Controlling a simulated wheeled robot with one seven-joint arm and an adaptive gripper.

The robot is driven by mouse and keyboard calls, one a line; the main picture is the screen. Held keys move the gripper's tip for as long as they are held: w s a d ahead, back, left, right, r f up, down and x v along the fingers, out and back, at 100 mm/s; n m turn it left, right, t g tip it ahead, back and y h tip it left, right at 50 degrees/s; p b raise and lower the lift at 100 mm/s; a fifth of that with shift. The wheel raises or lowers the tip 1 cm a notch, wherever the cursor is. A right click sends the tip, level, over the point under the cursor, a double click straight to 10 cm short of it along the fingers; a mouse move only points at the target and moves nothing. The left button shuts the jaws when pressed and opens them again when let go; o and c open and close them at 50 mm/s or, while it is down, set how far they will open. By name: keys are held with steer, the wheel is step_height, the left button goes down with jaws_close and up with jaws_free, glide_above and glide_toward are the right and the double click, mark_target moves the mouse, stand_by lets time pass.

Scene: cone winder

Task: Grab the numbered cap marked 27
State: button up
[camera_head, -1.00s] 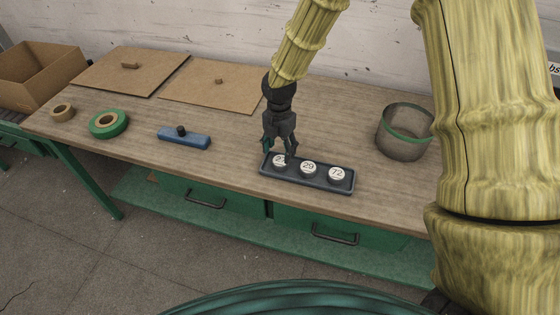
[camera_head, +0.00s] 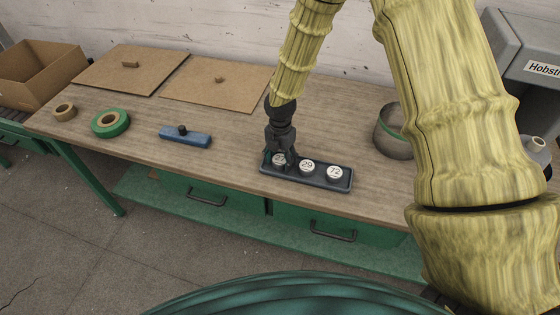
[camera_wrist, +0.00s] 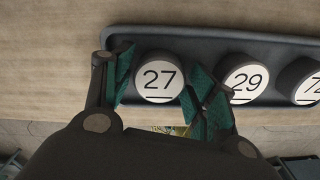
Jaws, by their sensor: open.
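The cap marked 27 (camera_wrist: 159,79) is a round white-topped cap with a dark rim, at the left end of a dark tray (camera_wrist: 215,37). In the wrist view it sits between the two green-padded fingers of my gripper (camera_wrist: 160,88). The fingers are apart, one on each side of the cap; I cannot tell whether they touch it. In the head view my gripper (camera_head: 279,159) is down at the tray's left end and partly hides the cap (camera_head: 279,160). The cap marked 29 (camera_head: 307,166) and the cap marked 72 (camera_head: 335,172) stand to its right in the same tray.
The cap marked 29 (camera_wrist: 244,82) is close beside my right finger. A blue block with a black knob (camera_head: 185,137) lies left of the tray. A green-banded round container (camera_head: 394,135) stands at the back right. The bench between is clear.

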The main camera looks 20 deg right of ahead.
steer(key=shift+c, duration=0.4)
steer(key=c, duration=0.5)
steer(key=shift+o, duration=0.2)
steer(key=shift+r, duration=0.15)
